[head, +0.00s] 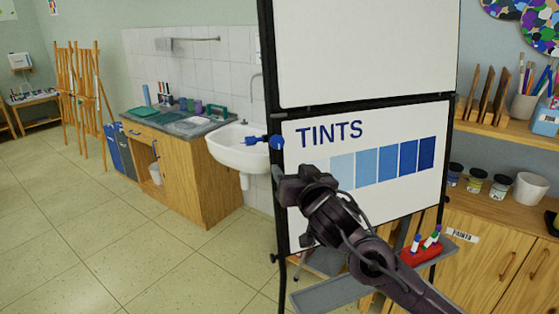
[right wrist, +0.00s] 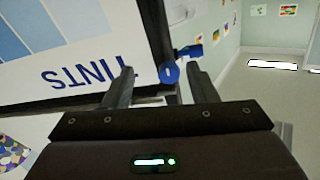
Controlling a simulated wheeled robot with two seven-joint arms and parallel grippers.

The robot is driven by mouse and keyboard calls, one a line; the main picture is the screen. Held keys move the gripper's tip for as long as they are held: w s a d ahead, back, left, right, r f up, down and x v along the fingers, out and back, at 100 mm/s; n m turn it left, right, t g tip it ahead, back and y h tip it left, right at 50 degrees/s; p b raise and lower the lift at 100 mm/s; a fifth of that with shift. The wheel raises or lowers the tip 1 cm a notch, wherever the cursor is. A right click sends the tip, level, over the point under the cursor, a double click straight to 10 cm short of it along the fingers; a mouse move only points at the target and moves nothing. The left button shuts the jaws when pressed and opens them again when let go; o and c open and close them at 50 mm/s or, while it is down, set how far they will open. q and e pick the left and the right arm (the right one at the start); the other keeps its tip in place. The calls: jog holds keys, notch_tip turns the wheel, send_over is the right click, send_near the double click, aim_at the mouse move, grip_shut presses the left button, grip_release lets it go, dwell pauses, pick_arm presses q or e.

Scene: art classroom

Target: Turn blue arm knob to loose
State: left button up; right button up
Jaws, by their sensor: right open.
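The blue arm knob (head: 277,142) is a round blue disc on the left black upright of the easel board, beside the word TINTS. A darker blue piece (head: 256,140) sticks out to the left behind it. My right gripper (head: 279,174) is just below the knob in the head view and seems apart from it. In the right wrist view, the knob (right wrist: 169,73) shows between the two open fingers (right wrist: 160,76), nearer the right one, with the dark blue piece (right wrist: 190,51) beyond it. Nothing is held. My left gripper is not in view.
The white board (head: 365,185) with blue tint swatches stands close in front of the arm. A sink (head: 240,150) and wooden cabinet (head: 180,175) are behind to the left. A red marker holder (head: 421,254) sits lower right. The floor at left is clear.

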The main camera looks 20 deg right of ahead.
aim_at(279, 143)
jog(key=shift+t, duration=0.4)
jog(key=w+r, duration=0.1)
jog(key=w, duration=0.1)
jog(key=w+r+p, duration=0.1)
jog(key=w, duration=0.1)
jog(key=w+r+p, duration=0.1)
jog(key=shift+w+a+r, duration=0.35)
jog(key=shift+w+r, duration=0.05)
jog(key=shift+w+f+p, duration=0.15)
jog(key=shift+w+p, duration=0.15)
jog(key=shift+w, duration=0.35)
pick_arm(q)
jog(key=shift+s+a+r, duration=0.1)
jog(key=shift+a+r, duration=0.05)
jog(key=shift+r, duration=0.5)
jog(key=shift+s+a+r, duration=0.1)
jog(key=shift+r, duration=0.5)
pick_arm(e)
jog(key=c, duration=1)
jog(key=shift+o, duration=0.2)
